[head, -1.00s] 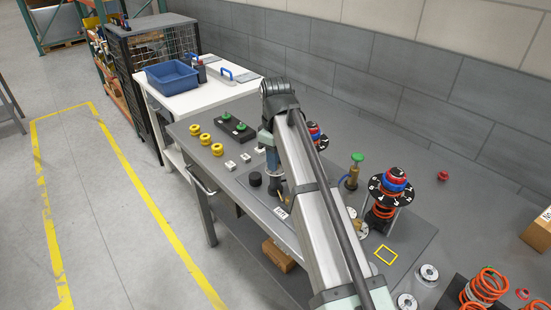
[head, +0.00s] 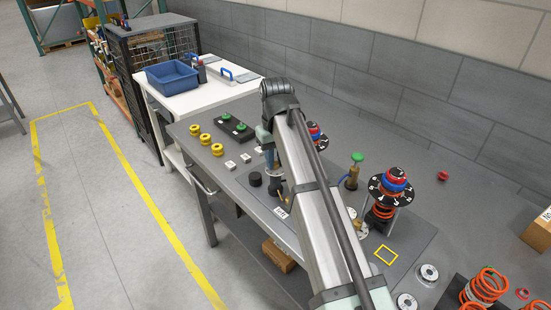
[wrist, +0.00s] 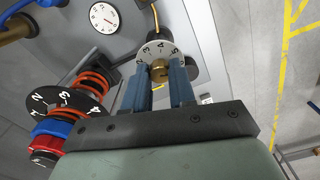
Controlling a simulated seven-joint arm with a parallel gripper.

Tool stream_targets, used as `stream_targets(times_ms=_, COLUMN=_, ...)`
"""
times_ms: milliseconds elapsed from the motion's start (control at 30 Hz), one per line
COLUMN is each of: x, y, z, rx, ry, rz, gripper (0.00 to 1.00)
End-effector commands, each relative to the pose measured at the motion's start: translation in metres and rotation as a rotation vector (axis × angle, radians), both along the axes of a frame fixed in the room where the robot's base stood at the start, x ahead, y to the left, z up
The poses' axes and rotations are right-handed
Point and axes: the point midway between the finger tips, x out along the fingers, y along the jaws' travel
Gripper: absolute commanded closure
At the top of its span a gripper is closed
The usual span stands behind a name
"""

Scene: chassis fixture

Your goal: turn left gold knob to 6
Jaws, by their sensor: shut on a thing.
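The gold knob (wrist: 158,70) stands in the middle of a white dial (wrist: 153,50) with black numbers in the wrist view. The numbers 3, 4 and 5 show around the dial's far side; its near side is hidden by the knob and fingers. My gripper (wrist: 163,80) has its two blue fingers on either side of the knob, shut on it. A dark line shows on the knob's top, but I cannot tell which number it points to. In the head view my arm hides most of the knob and dial.
A spring post with a black numbered disc (head: 374,186) and red and blue caps stands right of my arm; it also shows in the wrist view (wrist: 52,102). A brass valve with a green knob (head: 357,157) is close by. Yellow buttons (head: 205,139) line the left edge.

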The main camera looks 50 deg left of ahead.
Motion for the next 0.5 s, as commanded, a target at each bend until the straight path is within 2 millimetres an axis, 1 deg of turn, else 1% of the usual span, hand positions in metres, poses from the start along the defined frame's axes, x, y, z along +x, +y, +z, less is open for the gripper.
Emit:
stream_targets(times_ms=200, x=-0.0002, y=-0.0003, z=-0.0006, rx=-0.001, ry=0.0, rz=-0.044, gripper=1.0)
stream_targets(times_ms=500, x=-0.0002, y=-0.0003, z=-0.0007, rx=-0.001, ry=0.0, rz=-0.053, gripper=1.0)
